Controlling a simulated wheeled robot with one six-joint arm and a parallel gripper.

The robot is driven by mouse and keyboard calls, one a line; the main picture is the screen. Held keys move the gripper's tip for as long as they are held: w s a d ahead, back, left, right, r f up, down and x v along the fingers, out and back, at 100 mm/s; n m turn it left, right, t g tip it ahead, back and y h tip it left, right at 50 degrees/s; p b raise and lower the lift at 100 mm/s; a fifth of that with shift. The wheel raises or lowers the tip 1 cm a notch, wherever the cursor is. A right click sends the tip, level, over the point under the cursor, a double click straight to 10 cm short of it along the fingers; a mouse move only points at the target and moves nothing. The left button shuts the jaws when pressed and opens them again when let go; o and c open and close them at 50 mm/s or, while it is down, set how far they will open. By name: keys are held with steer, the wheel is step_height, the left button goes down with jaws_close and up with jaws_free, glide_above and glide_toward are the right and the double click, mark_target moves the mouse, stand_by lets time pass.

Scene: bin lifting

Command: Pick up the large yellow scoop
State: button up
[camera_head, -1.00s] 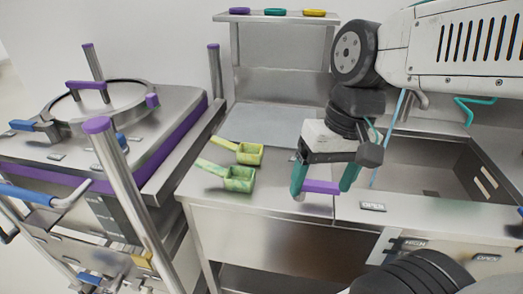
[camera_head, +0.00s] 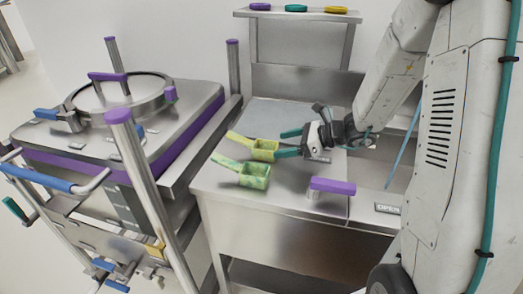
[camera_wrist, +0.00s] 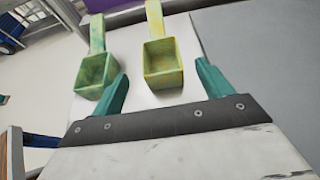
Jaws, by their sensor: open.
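Two yellow-green scoops lie on the steel counter. The nearer one (camera_head: 254,176) looks greener and mottled; the farther one (camera_head: 264,150) looks plainer yellow. In the wrist view the yellower scoop (camera_wrist: 162,62) is between and beyond my fingertips, and the greener scoop (camera_wrist: 96,72) is at the left, by the left finger. Their handles point away from my gripper. I cannot tell firmly which scoop is larger. My gripper (camera_head: 288,143) is open, with teal fingers pointing left at the farther scoop's cup. Nothing is held between the fingers.
A purple handle (camera_head: 333,186) stands on the counter front. A steel cart with a round lid (camera_head: 118,96) is at the left, its purple-capped post (camera_head: 120,117) close by. A shelf (camera_head: 297,16) with coloured rings stands behind. The counter behind the scoops is clear.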

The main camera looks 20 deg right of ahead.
mark_target(262, 147)
steer(key=x, duration=0.8)
steer(key=shift+w+a, duration=0.1)
steer(key=shift+w, duration=0.1)
steer(key=c, duration=1.1)
